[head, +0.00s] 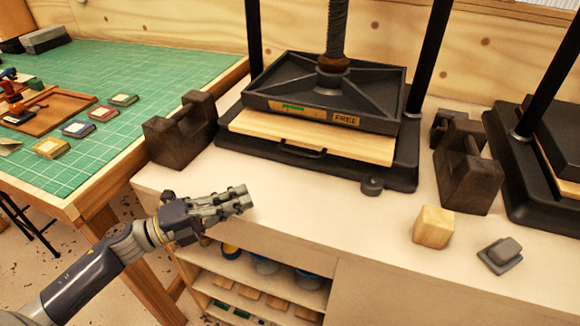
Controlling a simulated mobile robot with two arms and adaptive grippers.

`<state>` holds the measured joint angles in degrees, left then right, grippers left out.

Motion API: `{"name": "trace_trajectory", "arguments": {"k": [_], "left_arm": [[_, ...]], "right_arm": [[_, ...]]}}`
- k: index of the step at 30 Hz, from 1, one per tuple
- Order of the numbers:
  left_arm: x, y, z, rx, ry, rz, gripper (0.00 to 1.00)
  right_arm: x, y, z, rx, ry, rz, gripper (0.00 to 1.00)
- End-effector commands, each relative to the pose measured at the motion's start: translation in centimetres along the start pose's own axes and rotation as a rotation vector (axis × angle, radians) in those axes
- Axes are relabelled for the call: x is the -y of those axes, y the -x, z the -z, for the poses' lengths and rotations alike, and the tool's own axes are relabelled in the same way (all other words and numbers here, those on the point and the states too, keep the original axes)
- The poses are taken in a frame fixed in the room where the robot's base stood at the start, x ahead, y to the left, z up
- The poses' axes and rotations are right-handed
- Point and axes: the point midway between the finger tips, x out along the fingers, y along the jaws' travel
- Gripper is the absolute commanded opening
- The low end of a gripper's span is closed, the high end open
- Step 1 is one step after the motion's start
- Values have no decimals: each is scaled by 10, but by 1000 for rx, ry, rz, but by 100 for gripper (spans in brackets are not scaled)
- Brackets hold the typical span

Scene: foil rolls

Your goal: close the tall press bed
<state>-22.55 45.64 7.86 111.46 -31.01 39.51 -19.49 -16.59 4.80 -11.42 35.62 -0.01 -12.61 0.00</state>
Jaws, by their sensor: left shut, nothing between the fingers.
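The tall press stands on the pale bench with a dark platen (325,92) marked "FREE" at its front. Under the platen lies the press bed (312,138), a light wooden board with a dark handle (302,152) at its front edge. The bed's front part shows beyond the platen; how far it sits out on the dark base (375,174) is hard to tell. My right gripper is not in view.
Dark iron weights stand left (181,130) and right (468,172) of the press. A wooden block (433,227) and a small grey piece (500,256) lie at front right. A second press (545,150) is at the right edge. A green mat (110,75) covers the left table.

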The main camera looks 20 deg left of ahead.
Motion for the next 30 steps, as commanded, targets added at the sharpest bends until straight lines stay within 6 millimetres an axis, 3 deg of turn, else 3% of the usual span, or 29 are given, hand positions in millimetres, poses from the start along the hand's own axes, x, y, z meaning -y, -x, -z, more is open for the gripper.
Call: {"name": "trace_trajectory", "arguments": {"k": [3,6,10,19,30], "left_arm": [[3,-14,-1,0,-2,3,0],[4,-30,-1,1,-3,4,0],[4,-51,-2,3,-2,3,0],[4,-100,-4,4,-4,2,0],[1,-122,-28,4,-2,0,0]], "right_arm": [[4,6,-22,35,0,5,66],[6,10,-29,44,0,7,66],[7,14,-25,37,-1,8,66],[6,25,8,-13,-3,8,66],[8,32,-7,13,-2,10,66]]}}
